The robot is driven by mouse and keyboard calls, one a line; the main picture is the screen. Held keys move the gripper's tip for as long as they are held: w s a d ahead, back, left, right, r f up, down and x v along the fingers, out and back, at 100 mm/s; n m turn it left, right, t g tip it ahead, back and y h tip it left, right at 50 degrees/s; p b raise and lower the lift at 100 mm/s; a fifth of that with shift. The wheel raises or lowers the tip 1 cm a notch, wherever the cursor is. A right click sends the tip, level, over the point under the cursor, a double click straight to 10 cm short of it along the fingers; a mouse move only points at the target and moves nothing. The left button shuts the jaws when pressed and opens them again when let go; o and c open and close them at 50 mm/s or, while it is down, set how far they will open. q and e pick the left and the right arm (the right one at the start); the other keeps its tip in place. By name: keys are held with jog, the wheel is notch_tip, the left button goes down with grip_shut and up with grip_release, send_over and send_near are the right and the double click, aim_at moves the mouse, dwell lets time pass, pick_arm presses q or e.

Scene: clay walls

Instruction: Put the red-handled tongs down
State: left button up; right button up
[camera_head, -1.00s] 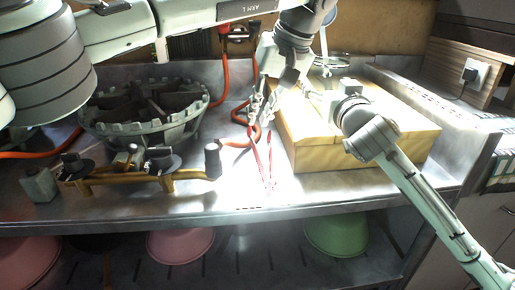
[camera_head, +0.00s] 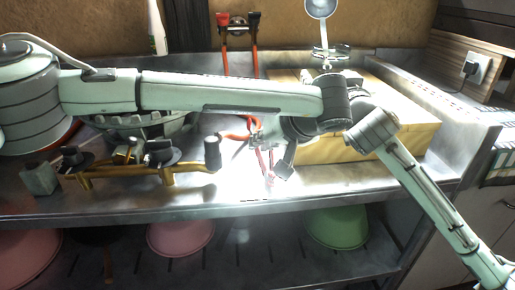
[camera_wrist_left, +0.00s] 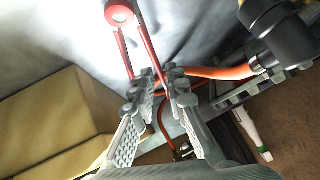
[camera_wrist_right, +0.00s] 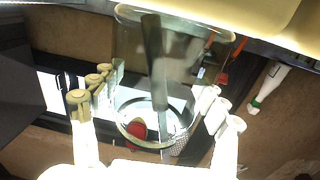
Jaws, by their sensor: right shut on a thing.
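The red-handled tongs (camera_head: 262,161) are at the counter's front, left of the yellow wooden box; my left arm partly covers them. In the left wrist view their two red arms (camera_wrist_left: 125,52) run from a round end to between my fingertips. My left gripper (camera_wrist_left: 158,85) has its fingers apart around the arms' near ends; I cannot tell whether they touch. It is low over the counter in the head view (camera_head: 268,138).
The yellow box (camera_head: 400,115) stands right of the tongs. A burner with a brass pipe (camera_head: 110,172) and black knobs is on the left. An orange hose (camera_head: 254,65) runs behind. The steel counter (camera_head: 235,190) is bare in front; pink (camera_head: 180,238) and green (camera_head: 337,228) bowls sit below.

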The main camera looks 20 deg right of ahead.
pick_arm(q)
jog(key=shift+x, duration=0.9)
jog(key=shift+c, duration=0.3)
grip_shut()
notch_tip(320, 180, up, 10)
jog(key=shift+r, duration=0.1)
